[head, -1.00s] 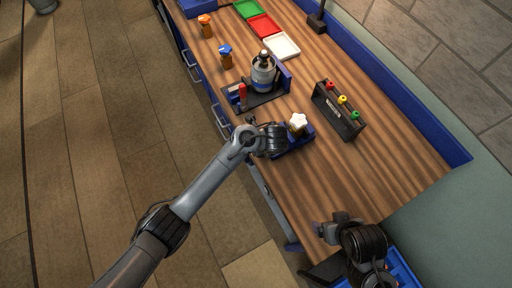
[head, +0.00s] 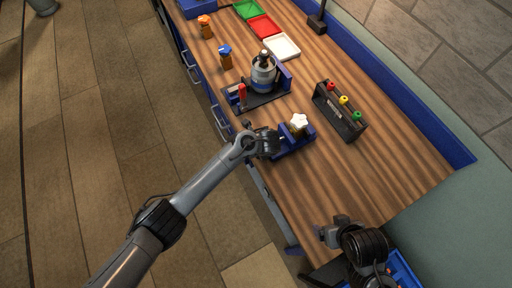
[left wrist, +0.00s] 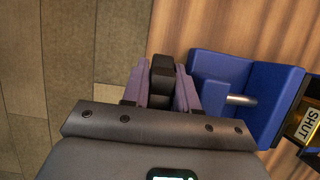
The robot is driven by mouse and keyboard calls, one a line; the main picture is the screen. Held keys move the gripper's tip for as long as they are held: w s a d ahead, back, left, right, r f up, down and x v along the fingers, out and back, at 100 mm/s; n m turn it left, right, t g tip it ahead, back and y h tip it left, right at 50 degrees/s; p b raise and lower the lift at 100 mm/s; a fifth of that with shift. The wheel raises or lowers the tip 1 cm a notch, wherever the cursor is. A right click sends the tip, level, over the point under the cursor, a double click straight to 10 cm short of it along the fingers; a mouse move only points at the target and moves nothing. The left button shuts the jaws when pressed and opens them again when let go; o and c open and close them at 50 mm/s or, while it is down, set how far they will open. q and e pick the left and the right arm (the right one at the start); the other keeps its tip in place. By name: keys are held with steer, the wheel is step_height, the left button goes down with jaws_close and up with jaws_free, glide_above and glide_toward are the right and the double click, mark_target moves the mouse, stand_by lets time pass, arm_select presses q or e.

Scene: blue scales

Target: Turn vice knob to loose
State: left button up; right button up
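The blue vice (head: 306,138) stands at the near edge of the wooden bench and holds a brass part with a white star-shaped handle (head: 299,121). In the left wrist view the vice (left wrist: 265,85) shows its blue jaws, a metal rod and a brass block labelled "SHUT". The dark vice knob (left wrist: 162,80) lies between the two purple fingers of my left gripper (left wrist: 162,92), with no clear gap on either side. In the head view my left gripper (head: 272,143) is at the vice's left end and hides the knob. My right gripper (head: 332,232) is away from the vice, over the bench's near end.
A black rack (head: 340,112) with red, yellow and green knobs stands right of the vice. A fixture (head: 267,98) holding a grey cylinder is behind it. Trays and two small valves lie farther back. Bare bench lies between the vice and my right gripper.

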arm_select(q)
jaws_close()
steer(key=shift+r+g+h+p, duration=0.1)
steer(key=shift+g+h+p, duration=0.2)
steer(key=shift+g+p, duration=0.35)
steer(key=shift+g+h, duration=0.4)
steer(key=shift+g, duration=0.15)
steer(key=shift+w+f+g, duration=0.1)
steer(key=shift+f+g, duration=0.1)
steer(key=shift+g, duration=0.1)
steer(key=shift+f+g+h+b, duration=0.15)
steer(key=shift+g+h+b, duration=0.15)
steer(key=shift+b, duration=0.15)
steer(key=g+h+b, duration=0.1)
steer(key=g+b, duration=0.1)
steer(key=b, duration=0.2)
steer(key=shift+f, duration=0.2)
steer(key=shift+r+g+b, duration=0.15)
steer(key=shift+g+b, duration=0.15)
steer(key=shift+b, duration=0.65)
steer(key=shift+a, duration=0.1)
